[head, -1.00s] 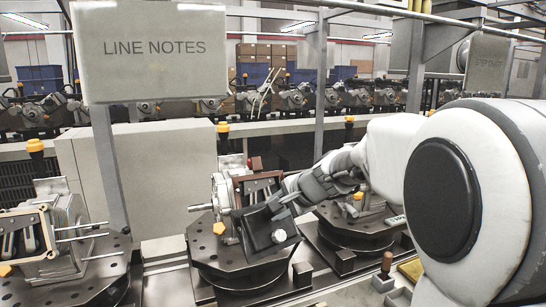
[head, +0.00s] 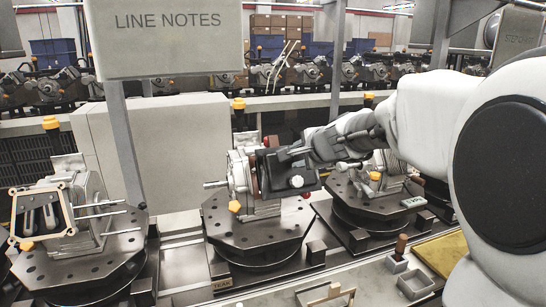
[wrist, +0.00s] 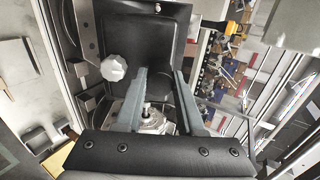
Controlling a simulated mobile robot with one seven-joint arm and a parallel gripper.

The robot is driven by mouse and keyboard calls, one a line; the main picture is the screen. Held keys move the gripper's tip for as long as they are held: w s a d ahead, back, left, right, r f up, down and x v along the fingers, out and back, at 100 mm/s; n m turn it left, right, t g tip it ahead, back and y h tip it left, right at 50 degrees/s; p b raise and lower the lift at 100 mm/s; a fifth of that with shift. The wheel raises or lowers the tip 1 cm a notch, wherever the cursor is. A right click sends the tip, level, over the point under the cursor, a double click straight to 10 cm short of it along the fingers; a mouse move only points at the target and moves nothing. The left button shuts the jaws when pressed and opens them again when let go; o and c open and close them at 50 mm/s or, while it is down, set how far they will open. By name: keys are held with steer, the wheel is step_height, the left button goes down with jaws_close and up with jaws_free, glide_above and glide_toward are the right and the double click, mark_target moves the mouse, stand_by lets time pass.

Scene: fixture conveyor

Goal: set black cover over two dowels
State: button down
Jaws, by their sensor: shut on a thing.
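The black cover (head: 283,172), with a pale knob (head: 297,181), is in my gripper (head: 303,151) at the middle station. It stands in front of the grey housing (head: 240,172) and hides most of the housing's open face. I cannot tell whether it touches the housing. The middle housing's two dowels are hidden behind the cover. In the wrist view the cover (wrist: 160,28) and its white knob (wrist: 113,68) are beyond the two grey fingers of my gripper (wrist: 160,78). The fingers are shut on the cover; the exact contact is unclear.
The middle housing sits on a dark turntable (head: 255,232). A left housing (head: 88,205) has a cream frame (head: 42,214) and long pins pointing right. Another turntable (head: 370,212) stands at the right. A LINE NOTES board (head: 165,38) hangs at upper left. Grey bins (head: 415,283) are front right.

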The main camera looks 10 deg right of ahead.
steer(key=shift+b+x, duration=0.7)
steer(key=shift+x, duration=2.25)
steer(key=shift+w+a, duration=0.1)
steer(key=shift+x, duration=1.25)
steer(key=shift+w+f+b, duration=0.15)
steer(key=shift+w+b, duration=0.05)
steer(key=shift+b, duration=0.1)
steer(key=c, duration=0.9)
jaws_free()
steer(key=o, duration=0.5)
steer(key=shift+f, duration=0.1)
steer(key=shift+c, duration=0.2)
